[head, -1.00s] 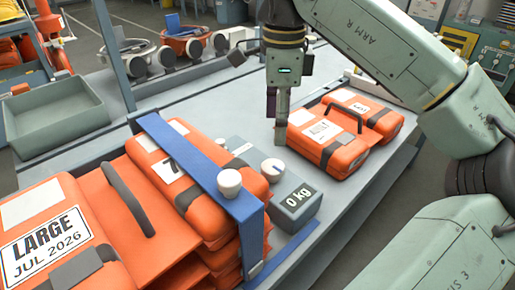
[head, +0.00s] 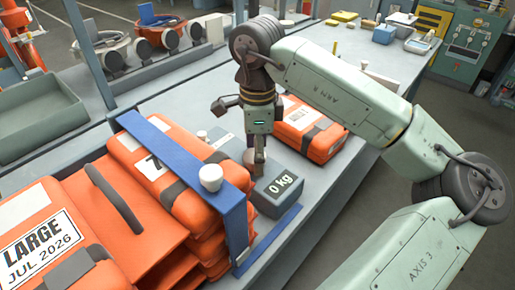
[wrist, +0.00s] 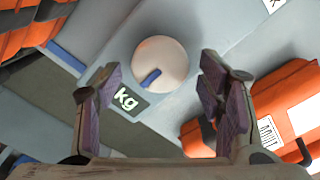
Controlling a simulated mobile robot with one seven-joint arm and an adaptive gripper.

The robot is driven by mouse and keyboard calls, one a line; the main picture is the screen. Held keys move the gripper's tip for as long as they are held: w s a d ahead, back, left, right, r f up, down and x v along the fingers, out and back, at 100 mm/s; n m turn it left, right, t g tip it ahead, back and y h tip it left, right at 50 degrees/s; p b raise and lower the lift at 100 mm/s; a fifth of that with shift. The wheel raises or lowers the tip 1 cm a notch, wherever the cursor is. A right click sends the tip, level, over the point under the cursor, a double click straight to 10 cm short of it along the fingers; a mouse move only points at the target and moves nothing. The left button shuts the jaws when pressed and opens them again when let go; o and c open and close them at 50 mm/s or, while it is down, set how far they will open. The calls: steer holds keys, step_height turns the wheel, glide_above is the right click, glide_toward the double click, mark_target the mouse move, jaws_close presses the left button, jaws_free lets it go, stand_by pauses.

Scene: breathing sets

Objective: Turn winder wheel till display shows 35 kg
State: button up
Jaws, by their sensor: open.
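The winder wheel (wrist: 160,62) is a round cream disc with a blue mark at its rim, on top of a grey box (head: 262,200). In the head view it is mostly hidden behind my gripper (head: 257,168). The display (head: 283,184) on the box's front reads "0 kg"; only "kg" shows in the wrist view (wrist: 126,99). My gripper is open and empty over the wheel, with its dark pads (wrist: 162,78) to either side of the wheel in the wrist view. Contact cannot be told.
Another orange case (head: 310,128) lies behind my gripper on the grey table (head: 350,80). A large orange case (head: 60,225) is at front left.

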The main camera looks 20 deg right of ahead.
steer(key=shift+c, duration=0.2)
steer(key=c, duration=1.1)
steer(key=shift+f+b, duration=0.1)
steer(key=shift+b, duration=0.25)
steer(key=shift+f+m+b, duration=0.1)
steer(key=shift+m+b, duration=0.55)
steer(key=shift+m, duration=0.05)
steer(key=shift+s+m+b, duration=0.1)
steer(key=shift+m+b, duration=1.1)
steer(key=shift+b, duration=0.05)
steer(key=m+b, duration=0.2)
steer(key=m, duration=0.1)
steer(key=shift+s+a, duration=0.1)
steer(key=shift+a+m+b, duration=0.1)
steer(key=shift+m+b, duration=0.95)
steer(key=shift+m, duration=0.75)
steer(key=shift+r+m, duration=0.2)
steer(key=shift+m, duration=0.1)
